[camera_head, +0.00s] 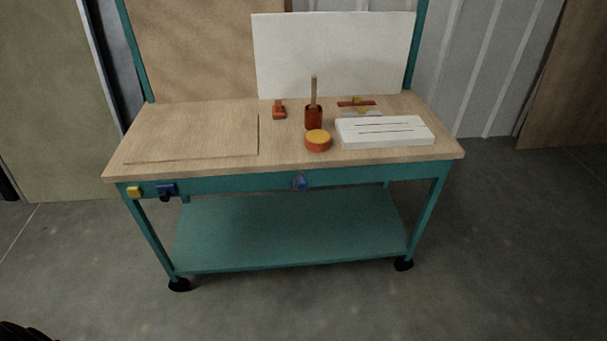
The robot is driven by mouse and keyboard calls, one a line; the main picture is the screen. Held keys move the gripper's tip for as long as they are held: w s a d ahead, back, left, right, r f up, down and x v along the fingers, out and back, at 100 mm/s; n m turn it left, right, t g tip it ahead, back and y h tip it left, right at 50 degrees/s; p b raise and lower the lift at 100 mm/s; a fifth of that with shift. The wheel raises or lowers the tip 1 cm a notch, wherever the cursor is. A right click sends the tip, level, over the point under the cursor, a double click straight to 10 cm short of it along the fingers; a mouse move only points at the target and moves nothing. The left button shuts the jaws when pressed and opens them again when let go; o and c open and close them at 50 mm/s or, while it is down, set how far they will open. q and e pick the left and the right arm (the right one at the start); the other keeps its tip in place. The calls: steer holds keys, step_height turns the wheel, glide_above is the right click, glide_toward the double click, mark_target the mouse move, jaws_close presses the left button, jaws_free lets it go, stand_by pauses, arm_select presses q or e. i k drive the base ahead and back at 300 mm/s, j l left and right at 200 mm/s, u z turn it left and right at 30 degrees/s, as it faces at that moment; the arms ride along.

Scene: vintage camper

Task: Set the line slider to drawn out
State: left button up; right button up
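I cannot tell for sure which thing is the line slider. A small dark red bar (345,103) with a yellow piece on it lies at the back right of the wooden tabletop (190,135), partly behind a white slotted block (385,138). The block has several dark slits along its top. On the table's teal front rail are a yellow knob (134,192), a blue fitting with a dark lower part (166,189) and a blue knob (301,183). Neither gripper is recognisable here; only a black ribbed shape shows in the bottom left corner.
A round orange tin with a yellow top (318,139), a red-brown cup holding a wooden stick (313,118) and a small red block (279,110) stand mid-table. A white panel (335,55) rises behind. The tabletop's left half and the teal lower shelf (290,230) are clear.

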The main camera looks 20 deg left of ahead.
mark_target(165, 191)
steer(key=u, duration=1.55)
